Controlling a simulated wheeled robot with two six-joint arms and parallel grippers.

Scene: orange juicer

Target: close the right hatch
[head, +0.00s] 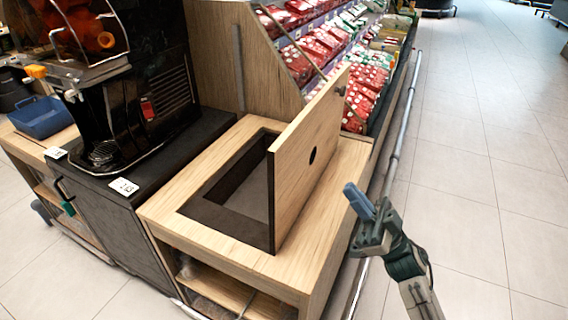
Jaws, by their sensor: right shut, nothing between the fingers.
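The right hatch (308,165) is a light wooden panel with a dark round hole, standing steeply raised on the wooden counter (335,215). To its left is the dark rectangular opening (238,188) in the counter top. My right gripper (357,199) has blue-grey fingers that are shut and empty. It is to the right of the hatch, past the counter's right edge in the picture, and appears apart from the panel. My left gripper does not show.
A black orange juicer (150,75) stands on a dark cabinet at the left, beside a blue bin (40,117). Shelves of red bags (325,45) stand behind the counter, with a metal rail (398,140) along them. The tiled floor (480,170) at the right is clear.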

